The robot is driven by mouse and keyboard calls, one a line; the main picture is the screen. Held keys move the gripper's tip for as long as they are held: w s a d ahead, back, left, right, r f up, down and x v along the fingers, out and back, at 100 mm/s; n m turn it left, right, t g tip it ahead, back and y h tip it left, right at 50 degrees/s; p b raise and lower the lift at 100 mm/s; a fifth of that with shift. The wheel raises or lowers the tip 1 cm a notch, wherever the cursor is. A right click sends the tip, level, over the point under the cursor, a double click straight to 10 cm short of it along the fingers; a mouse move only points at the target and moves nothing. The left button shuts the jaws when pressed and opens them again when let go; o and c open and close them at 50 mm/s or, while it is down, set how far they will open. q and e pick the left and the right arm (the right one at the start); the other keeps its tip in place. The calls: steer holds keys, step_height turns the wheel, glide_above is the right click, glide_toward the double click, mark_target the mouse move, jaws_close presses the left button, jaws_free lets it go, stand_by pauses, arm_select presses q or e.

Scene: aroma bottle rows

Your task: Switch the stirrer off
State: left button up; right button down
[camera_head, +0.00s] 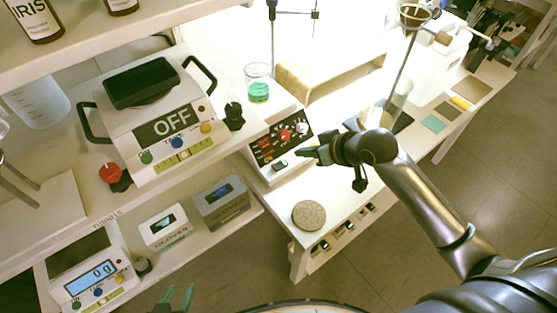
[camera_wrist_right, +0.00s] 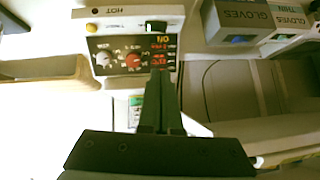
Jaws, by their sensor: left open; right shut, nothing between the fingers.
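The stirrer is a white box with a black control panel (camera_head: 282,138) carrying a red knob, a pale knob and small red lit displays. A beaker of green liquid (camera_head: 258,84) stands on its top. A small dark and green switch (camera_head: 281,165) sits on the front strip below the panel. My right gripper (camera_head: 308,151) is shut and empty, close in front of the panel's right end. In the right wrist view its fingers (camera_wrist_right: 158,78) point at the strip beside the panel (camera_wrist_right: 132,54); contact cannot be told. My left gripper (camera_head: 178,298) is open at the bottom edge, away from the stirrer.
A balance-like device reading OFF (camera_head: 170,124) stands on the shelf at left. A scale reading 0 g (camera_head: 92,278) and glove boxes (camera_head: 221,200) are below. A round cork mat (camera_head: 309,215) lies on the bench. A wooden stand (camera_head: 330,75) is behind the stirrer.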

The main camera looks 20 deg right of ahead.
steer(key=shift+f, duration=0.1)
steer(key=b, duration=0.1)
glide_above(280, 165)
steer(key=s, duration=0.1)
step_height(280, 165, down, 7)
steer(key=shift+s+d+f, duration=0.1)
steer(key=shift+d, duration=0.05)
step_height(280, 165, down, 2)
steer(key=shift+s+f, duration=0.15)
steer(key=shift+f, duration=0.7)
